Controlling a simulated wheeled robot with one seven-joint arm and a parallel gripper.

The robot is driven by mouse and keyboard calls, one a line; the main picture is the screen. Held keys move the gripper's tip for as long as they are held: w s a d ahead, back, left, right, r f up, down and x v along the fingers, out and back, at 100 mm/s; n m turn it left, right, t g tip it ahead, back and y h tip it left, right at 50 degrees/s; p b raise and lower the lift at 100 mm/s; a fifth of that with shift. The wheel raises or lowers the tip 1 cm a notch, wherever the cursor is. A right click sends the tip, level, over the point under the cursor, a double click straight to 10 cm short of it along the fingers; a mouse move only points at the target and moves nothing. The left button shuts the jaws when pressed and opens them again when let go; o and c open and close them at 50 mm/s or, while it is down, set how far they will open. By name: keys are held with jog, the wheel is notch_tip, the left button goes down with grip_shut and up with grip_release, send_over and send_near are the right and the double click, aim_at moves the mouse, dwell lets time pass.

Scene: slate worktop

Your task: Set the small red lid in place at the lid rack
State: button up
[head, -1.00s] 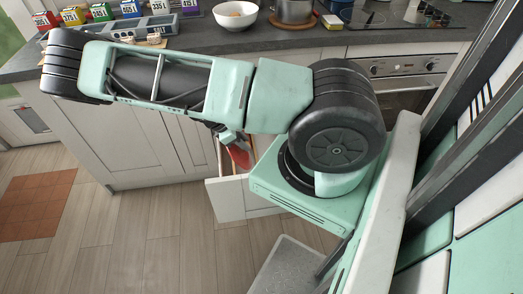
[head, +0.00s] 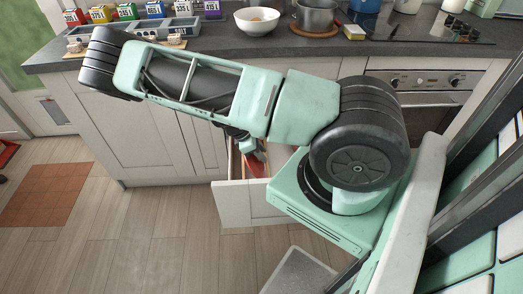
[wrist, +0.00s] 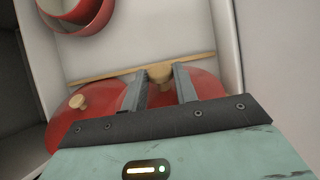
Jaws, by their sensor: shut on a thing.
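In the wrist view my gripper (wrist: 160,84) is shut on the pale wooden knob (wrist: 160,73) of a red lid (wrist: 207,84), inside an open drawer. A second red lid (wrist: 62,128) with a wooden knob lies beside it on the left. My gripper hides much of both lids, and I cannot tell by size which is the small one. In the head view the open drawer (head: 232,204) shows red inside, below my gripper (head: 247,150), partly hidden by my arm. I cannot make out a lid rack in either view.
A round red vessel (wrist: 80,12) sits in the drawer, beyond a thin wooden strip (wrist: 140,68). The drawer walls are close on both sides. On the worktop (head: 225,39) above are a white bowl (head: 257,21), a steel pot (head: 317,17) and several coloured numbered boxes.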

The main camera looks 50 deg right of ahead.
jog(key=shift+f+b, duration=2)
jog(key=shift+f, duration=2.4)
jog(key=o, duration=1.1)
jog(key=p+v, duration=0.1)
jog(key=v, duration=1.6)
jog(key=shift+r, duration=0.2)
